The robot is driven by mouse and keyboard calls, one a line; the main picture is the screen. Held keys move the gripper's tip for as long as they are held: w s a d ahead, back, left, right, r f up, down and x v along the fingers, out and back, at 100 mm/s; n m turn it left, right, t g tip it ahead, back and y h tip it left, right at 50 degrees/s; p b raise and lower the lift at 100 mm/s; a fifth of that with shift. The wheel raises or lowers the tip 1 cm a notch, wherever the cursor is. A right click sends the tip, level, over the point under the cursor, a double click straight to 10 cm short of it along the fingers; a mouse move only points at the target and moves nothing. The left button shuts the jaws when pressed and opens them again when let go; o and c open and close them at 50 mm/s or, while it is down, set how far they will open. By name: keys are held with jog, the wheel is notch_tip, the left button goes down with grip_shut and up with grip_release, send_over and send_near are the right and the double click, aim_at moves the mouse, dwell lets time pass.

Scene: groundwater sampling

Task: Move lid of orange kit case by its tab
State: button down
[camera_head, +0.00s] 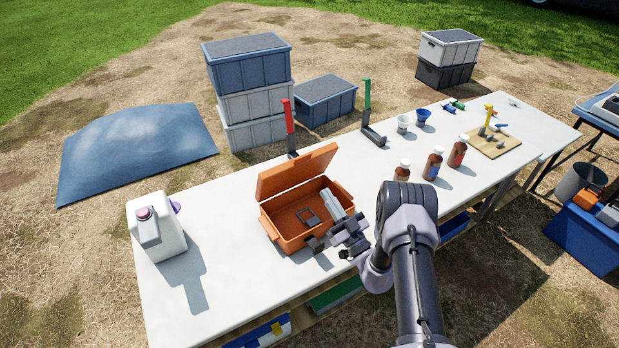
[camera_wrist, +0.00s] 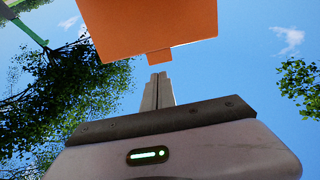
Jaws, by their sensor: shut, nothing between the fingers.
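The orange kit case (camera_head: 287,238) stands open on the white table. Its lid (camera_head: 297,171) is raised and tilted back at the far side. In the wrist view the lid (camera_wrist: 150,25) fills the top of the picture, and its small tab (camera_wrist: 159,57) hangs from the near edge. My gripper (camera_head: 330,198) is over the right part of the case, in front of the lid. In the wrist view my gripper (camera_wrist: 158,78) has its fingers together and empty, with the tips just below the tab in the picture. Whether they touch the tab I cannot tell.
A white jug (camera_head: 158,235) stands at the left. A red-handled stand (camera_head: 289,128) is close behind the lid, and a green-handled one (camera_head: 368,112) is farther right. The table between jug and case is clear.

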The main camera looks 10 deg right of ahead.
aim_at(304, 158)
jog(key=b+x, duration=0.1)
jog(key=x, duration=1)
jog(key=shift+s+r, duration=0.1)
